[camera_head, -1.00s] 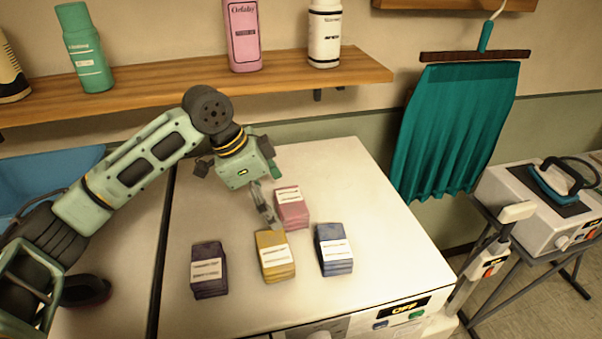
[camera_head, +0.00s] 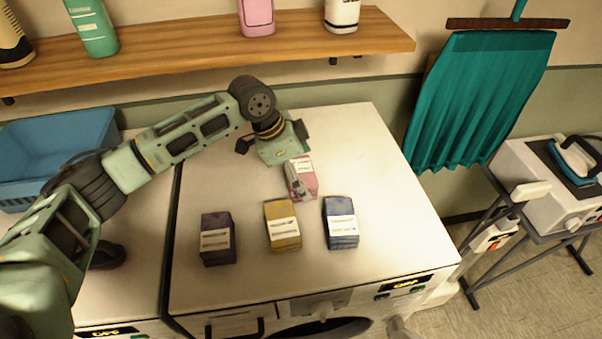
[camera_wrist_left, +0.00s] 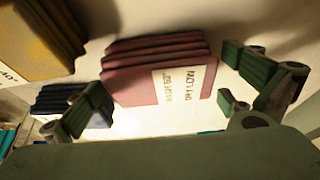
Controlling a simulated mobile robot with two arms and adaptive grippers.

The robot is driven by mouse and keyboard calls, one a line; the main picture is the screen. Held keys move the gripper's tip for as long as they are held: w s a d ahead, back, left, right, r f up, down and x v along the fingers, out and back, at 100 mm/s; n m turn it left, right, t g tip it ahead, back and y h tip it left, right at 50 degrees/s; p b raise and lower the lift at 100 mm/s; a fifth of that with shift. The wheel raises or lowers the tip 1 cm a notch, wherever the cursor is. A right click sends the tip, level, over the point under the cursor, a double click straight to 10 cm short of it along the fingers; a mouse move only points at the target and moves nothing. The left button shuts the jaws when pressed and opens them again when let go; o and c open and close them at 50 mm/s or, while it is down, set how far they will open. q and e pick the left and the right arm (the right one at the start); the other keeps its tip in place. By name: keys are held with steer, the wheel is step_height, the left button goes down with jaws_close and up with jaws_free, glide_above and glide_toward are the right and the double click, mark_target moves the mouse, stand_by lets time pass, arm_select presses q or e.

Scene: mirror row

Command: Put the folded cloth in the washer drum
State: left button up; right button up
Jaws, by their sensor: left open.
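Several folded cloths with white labels sit on the white washer top (camera_head: 225,285): a purple one (camera_head: 216,248), a yellow one (camera_head: 282,234), a blue one (camera_head: 340,236) and a pink one (camera_head: 305,170) behind them. My left gripper (camera_head: 296,182) is open at the pink cloth. In the left wrist view the pink cloth (camera_wrist_left: 150,84) lies between the two spread fingers (camera_wrist_left: 165,108), not clamped. The dark washer drum opening (camera_head: 325,329) shows partly at the bottom edge of the head view. My right gripper is not seen.
A wooden shelf (camera_head: 190,62) with bottles runs along the wall behind. A blue basket (camera_head: 55,150) stands at the left. A teal cloth (camera_head: 480,100) hangs at the right, near an iron (camera_head: 575,160). The washer top's right side is bare.

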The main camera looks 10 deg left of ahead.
arm_select(q)
steer(key=shift+s, duration=0.1)
steer(key=shift+c, duration=0.5)
steer(key=c, duration=1.1)
steer(key=shift+r, duration=0.15)
